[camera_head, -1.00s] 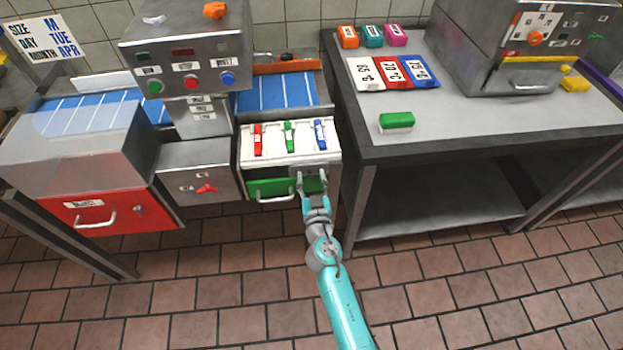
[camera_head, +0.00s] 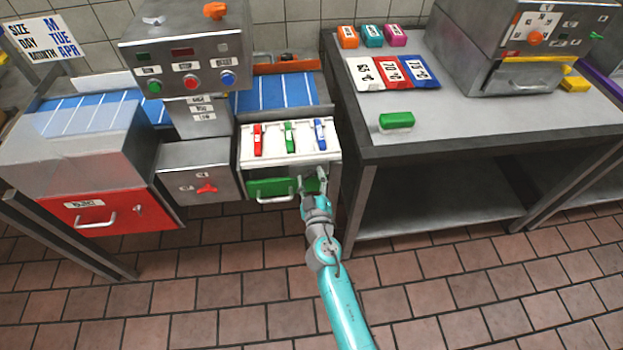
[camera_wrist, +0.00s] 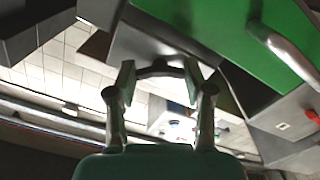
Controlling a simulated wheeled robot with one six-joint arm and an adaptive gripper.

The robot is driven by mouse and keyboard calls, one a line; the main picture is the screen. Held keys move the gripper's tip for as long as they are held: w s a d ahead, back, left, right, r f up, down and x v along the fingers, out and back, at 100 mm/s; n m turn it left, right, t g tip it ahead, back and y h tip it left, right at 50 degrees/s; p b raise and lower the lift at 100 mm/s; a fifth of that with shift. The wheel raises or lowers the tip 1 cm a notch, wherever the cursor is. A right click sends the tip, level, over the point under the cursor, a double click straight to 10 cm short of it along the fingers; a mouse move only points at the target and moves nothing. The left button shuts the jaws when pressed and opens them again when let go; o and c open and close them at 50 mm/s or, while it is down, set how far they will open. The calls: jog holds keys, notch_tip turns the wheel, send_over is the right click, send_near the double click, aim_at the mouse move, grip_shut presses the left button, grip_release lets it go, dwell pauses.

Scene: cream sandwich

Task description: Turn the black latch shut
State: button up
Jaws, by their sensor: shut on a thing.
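The black latch (camera_wrist: 156,70) is a dark, curved piece between my fingertips in the wrist view, on the grey metal panel beside the green drawer front (camera_wrist: 240,35). In the head view my gripper covers the latch, so its angle is hard to tell there. My gripper (camera_head: 313,178) is at the right end of the green drawer front (camera_head: 268,187). It also shows in the wrist view (camera_wrist: 158,80), with one finger pad on each side of the latch. It is shut on the latch.
Above the drawer is a white panel (camera_head: 267,136) with red, green and blue levers. A red drawer (camera_head: 105,210) is at the left. The floor in front is clear.

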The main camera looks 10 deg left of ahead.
jog(key=n, duration=0.6)
jog(key=shift+n, duration=0.3)
jog(key=n, duration=0.5)
jog(key=shift+n, duration=0.3)
jog(key=o, duration=1.2)
jog(key=shift+c, duration=0.2)
jog(key=v, duration=1.2)
